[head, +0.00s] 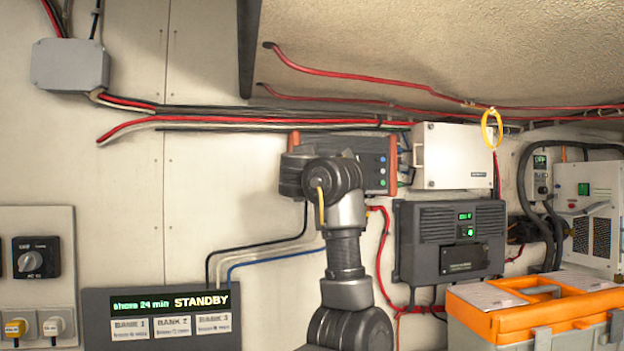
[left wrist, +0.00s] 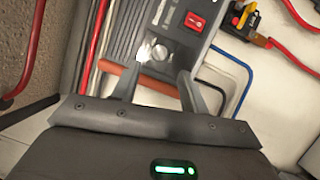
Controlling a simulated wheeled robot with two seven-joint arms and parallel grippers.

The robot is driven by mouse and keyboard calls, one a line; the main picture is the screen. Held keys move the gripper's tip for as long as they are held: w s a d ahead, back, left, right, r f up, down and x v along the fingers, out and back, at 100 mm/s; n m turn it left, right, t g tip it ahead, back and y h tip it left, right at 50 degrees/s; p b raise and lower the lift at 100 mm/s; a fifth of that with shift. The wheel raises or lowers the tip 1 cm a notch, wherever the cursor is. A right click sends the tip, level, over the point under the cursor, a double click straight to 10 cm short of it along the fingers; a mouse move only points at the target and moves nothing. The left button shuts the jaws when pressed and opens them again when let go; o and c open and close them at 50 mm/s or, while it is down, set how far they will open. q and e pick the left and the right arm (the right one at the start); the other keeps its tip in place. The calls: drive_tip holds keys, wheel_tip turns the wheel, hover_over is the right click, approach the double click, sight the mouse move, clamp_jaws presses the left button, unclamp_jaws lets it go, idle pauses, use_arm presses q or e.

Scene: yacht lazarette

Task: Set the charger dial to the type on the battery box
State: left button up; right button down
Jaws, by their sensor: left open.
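The charger (head: 374,165) is a dark grey unit with orange ends on the wall. My arm covers its left part in the head view. In the left wrist view, the charger face (left wrist: 128,37) shows a round silvery dial (left wrist: 161,53) and a red switch (left wrist: 194,21). My left gripper (left wrist: 158,70) is open and empty, its fingertips on either side of the dial's near edge. I cannot tell whether they touch it. The dial's setting and markings are unreadable. No clearly identifiable battery box type label is readable. My right gripper is not in view.
A display panel (head: 160,318) reads STANDBY above three bank labels. A white box (head: 452,155), a dark grey unit (head: 450,243) and an orange-lidded case (head: 530,300) stand to the right. Red cables (head: 383,255) and a yellow loop (head: 491,128) hang near the charger.

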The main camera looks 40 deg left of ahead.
use_arm(q)
drive_tip(key=b+v, duration=0.2)
drive_tip(key=v, duration=0.3)
drive_tip(key=shift+b, duration=0.35)
drive_tip(key=shift+w+a, duration=0.1)
drive_tip(key=shift+r, duration=0.1)
